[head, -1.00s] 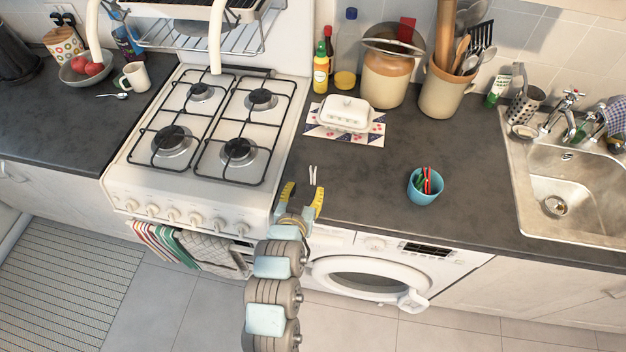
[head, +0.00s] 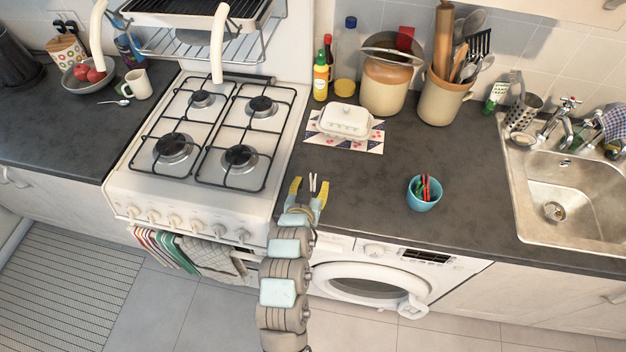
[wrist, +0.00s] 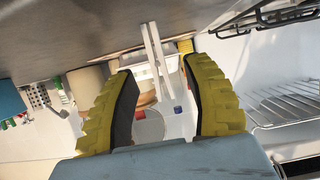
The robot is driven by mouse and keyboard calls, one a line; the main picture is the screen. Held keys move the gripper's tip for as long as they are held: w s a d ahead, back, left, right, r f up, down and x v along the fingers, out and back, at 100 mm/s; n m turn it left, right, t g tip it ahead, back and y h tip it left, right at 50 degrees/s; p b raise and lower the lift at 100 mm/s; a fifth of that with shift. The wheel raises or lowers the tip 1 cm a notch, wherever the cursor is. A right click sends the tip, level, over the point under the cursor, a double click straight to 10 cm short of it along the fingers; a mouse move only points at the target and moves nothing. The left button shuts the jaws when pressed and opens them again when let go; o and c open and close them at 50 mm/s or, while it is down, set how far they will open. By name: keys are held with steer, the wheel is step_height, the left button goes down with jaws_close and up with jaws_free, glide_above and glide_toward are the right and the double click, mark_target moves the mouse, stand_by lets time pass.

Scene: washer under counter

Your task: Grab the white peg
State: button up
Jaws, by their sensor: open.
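The white peg (head: 313,183) has two thin prongs and is at the counter's front part, right of the stove. In the wrist view the peg (wrist: 154,55) shows between and just beyond the yellow fingertips, with a gap on each side. My gripper (head: 309,186) is open, its fingers on either side of the peg in the head view. The wrist view also shows my gripper (wrist: 160,68) open with nothing held. Whether the fingers reach fully around the peg I cannot tell.
A blue cup (head: 424,194) with coloured items stands to the right on the counter (head: 370,195). A white butter dish (head: 346,121) on a patterned mat is behind the peg. The stove (head: 205,140) is to the left. The washer (head: 375,280) is under the counter.

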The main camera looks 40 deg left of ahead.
mark_target(313, 175)
steer(key=shift+x, duration=1.15)
steer(key=c, duration=0.8)
steer(key=shift+r, duration=0.15)
steer(key=shift+r, duration=0.35)
step_height(313, 175, up, 2)
steer(key=shift+r, duration=0.1)
steer(key=s+d+r+p, duration=0.1)
steer(key=s+r+p, duration=0.2)
steer(key=s, duration=0.1)
steer(key=s+d+r+p, duration=0.2)
steer(key=s+r+p, duration=0.1)
steer(key=s+p, duration=0.1)
steer(key=s+d+r+p, duration=0.2)
steer(key=s+r+p, duration=0.1)
steer(key=s+p, duration=0.1)
steer(key=shift+s+r, duration=0.4)
steer(key=shift+s, duration=0.05)
